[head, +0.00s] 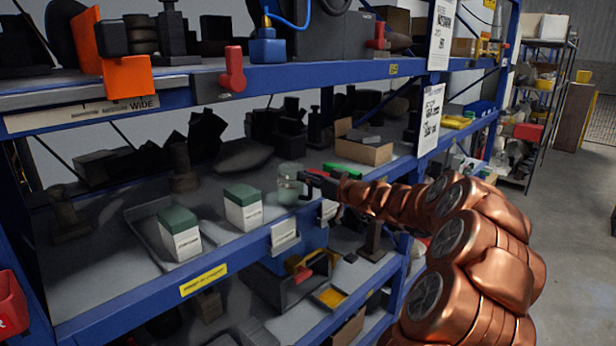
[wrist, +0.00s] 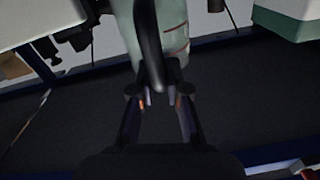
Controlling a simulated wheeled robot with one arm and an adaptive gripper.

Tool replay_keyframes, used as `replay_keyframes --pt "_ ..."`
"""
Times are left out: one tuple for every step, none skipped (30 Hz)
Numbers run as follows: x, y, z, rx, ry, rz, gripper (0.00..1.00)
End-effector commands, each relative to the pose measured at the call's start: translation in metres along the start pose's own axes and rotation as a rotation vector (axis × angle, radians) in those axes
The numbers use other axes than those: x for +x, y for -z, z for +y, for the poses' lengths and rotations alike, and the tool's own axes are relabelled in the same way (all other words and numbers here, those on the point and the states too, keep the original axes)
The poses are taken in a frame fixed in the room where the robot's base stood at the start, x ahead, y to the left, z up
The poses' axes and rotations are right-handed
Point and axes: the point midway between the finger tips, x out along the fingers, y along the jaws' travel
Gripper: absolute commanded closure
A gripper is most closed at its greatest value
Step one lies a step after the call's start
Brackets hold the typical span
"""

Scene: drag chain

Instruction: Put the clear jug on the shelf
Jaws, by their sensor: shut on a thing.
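The clear jug (head: 287,190) is a small, greenish see-through vessel at the middle shelf (head: 130,290), right of two white boxes with green lids. In the wrist view the jug (wrist: 174,38) shows red marks on its side and a dark handle (wrist: 147,40) towards me. My gripper (head: 308,182) reaches in from the right and is shut on the jug at its handle. The fingertips also show in the wrist view (wrist: 160,98). I cannot tell whether the jug's base touches the shelf. Its lower part is hidden in the wrist view.
The green-lidded boxes, one nearer (head: 181,238) and one (head: 243,212) beside the jug, stand close on the left. An open cardboard box (head: 362,152) and dark items sit behind. The upper shelf (head: 300,72) hangs above, with a red clamp (head: 232,72) at its edge.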

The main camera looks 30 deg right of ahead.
Motion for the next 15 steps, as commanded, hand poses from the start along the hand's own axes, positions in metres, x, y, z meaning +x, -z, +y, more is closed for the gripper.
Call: replay_keyframes --pt "-0.0001 0.0003 0.0 0.0 0.0 0.001 1.0" --pt "0.0 0.0002 0.0 0.0 0.0 0.001 1.0" --pt "0.0 -0.0003 0.0 0.0 0.0 0.001 1.0" --pt "0.0 -0.0009 0.0001 0.0 0.0 0.001 1.0" --pt "0.0 -0.0013 0.0002 0.0 0.0 0.001 1.0" --pt "0.0 -0.0017 0.0002 0.0 0.001 0.001 1.0" --pt "0.0 -0.0021 0.0002 0.0 0.001 0.001 1.0" --pt "0.0 -0.0023 0.0002 0.0 0.001 0.001 1.0" --pt "0.0 -0.0026 0.0003 -0.001 0.001 0.001 1.0" --pt "0.0 -0.0018 0.0002 -0.001 0.001 0.001 0.83" --pt "0.0 -0.0014 0.0001 0.0 0.001 0.001 0.8" --pt "0.0 -0.0014 0.0001 0.0 0.001 0.001 0.76" --pt "0.0 -0.0014 0.0001 0.0 0.001 0.001 0.73" --pt "0.0 -0.0014 0.0001 0.0 0.001 0.001 0.7" --pt "0.0 -0.0014 0.0001 0.0 0.001 0.001 0.66"
